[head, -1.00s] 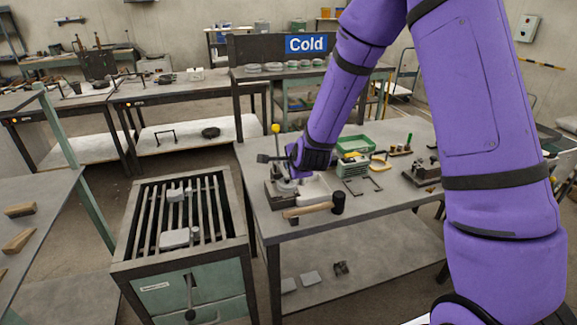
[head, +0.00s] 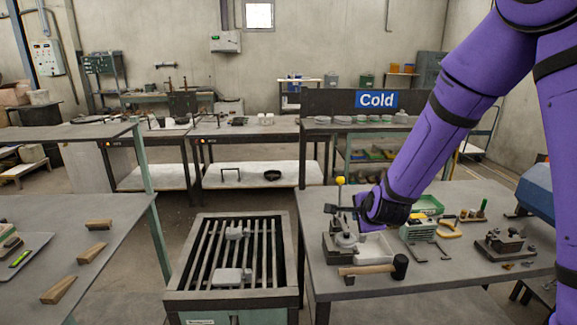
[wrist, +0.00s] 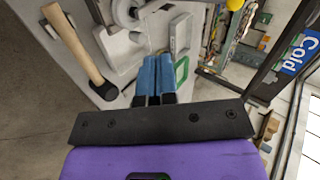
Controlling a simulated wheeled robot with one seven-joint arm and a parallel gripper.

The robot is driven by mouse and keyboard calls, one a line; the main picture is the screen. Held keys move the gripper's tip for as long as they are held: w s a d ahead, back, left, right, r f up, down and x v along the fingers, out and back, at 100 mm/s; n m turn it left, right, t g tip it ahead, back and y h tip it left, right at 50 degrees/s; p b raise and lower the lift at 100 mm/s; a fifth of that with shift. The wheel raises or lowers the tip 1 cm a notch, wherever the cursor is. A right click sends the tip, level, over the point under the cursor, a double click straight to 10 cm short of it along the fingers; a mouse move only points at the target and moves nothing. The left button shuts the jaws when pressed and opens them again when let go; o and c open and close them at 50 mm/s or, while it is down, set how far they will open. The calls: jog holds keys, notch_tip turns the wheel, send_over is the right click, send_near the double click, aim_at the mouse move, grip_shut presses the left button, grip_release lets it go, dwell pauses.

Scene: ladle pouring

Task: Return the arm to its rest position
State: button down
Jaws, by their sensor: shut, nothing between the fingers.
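My gripper (wrist: 156,80) shows in the wrist view with its two blue fingers shut together and nothing between them. In the head view my purple arm reaches down from the upper right to the workbench (head: 400,290). The arm's end is over the bench's left part, beside a grey metal device with a yellow-knobbed lever (head: 340,181). In the head view the fingertips are hard to make out. In the wrist view the fingers are over the bench top, near a pale tray (wrist: 122,48) and a green-rimmed tray (wrist: 182,72). No ladle can be made out for certain.
A hammer (head: 368,271) lies at the bench's front left; it also shows in the wrist view (wrist: 78,50). A slatted grate (head: 205,262) with small metal pieces stands left of the bench. A "Cold" sign (head: 377,100) hangs behind. Small tools crowd the bench's right part.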

jog(key=s+d+r+n+g, duration=0.25)
jog(key=s+r+n, duration=0.65)
jog(key=s+r, duration=0.6)
jog(key=s+d+r+n+g, duration=0.1)
jog(key=s+d+r+n, duration=0.1)
jog(key=s, duration=0.7)
jog(key=s+d+r+n+g, duration=0.1)
jog(key=s+r+n, duration=0.4)
jog(key=s, duration=0.5)
jog(key=shift+d+r+n, duration=0.15)
jog(key=shift+d+n, duration=0.25)
jog(key=shift+d, duration=0.25)
